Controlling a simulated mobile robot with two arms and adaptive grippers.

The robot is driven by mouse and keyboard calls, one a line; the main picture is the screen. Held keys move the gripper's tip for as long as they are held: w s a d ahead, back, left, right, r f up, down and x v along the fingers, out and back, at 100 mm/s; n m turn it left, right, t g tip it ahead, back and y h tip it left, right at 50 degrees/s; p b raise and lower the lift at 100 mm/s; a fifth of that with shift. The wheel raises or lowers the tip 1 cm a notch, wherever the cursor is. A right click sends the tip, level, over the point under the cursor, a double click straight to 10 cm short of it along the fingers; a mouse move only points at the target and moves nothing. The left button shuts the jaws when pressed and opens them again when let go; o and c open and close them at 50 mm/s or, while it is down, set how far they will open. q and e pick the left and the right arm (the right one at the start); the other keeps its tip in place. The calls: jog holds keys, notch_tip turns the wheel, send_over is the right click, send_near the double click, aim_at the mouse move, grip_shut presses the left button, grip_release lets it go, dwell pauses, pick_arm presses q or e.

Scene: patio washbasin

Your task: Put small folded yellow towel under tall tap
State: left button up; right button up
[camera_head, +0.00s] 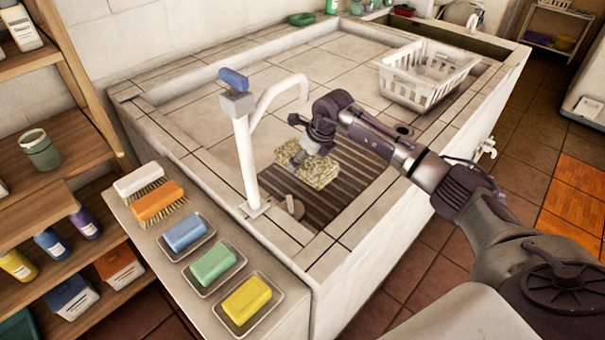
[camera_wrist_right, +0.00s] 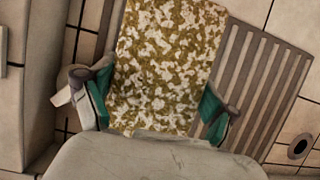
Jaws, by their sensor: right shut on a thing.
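The small folded yellow towel (camera_head: 318,172), mottled yellow and white, is over the dark slatted board in the basin, to the right of the tall tap. The tall tap (camera_head: 245,160) is a white post with a curved spout and a blue handle. My right gripper (camera_head: 296,158) is shut on the towel. In the right wrist view the towel (camera_wrist_right: 170,65) lies between the two fingers of my right gripper (camera_wrist_right: 153,105), their green pads at its sides. I cannot tell whether the towel touches the slats. My left gripper is not in view.
The slatted board (camera_head: 368,182) lies on the tiled basin floor, near a round drain (camera_head: 404,129). A white basket (camera_head: 425,80) stands at the back right. Blue, green and yellow soaps (camera_head: 247,299) and brushes (camera_head: 158,204) line the ledge at left.

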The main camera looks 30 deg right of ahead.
aim_at(303, 186)
jog(key=shift+s+a+f, duration=0.7)
jog(key=shift+s+a, duration=0.05)
jog(key=shift+f+p, duration=0.4)
jog(key=shift+f, duration=1.55)
jog(key=o, duration=1.2)
jog(key=shift+f, duration=0.1)
jog(key=shift+o, duration=0.2)
jog(key=b+v, duration=0.1)
jog(key=v, duration=1.1)
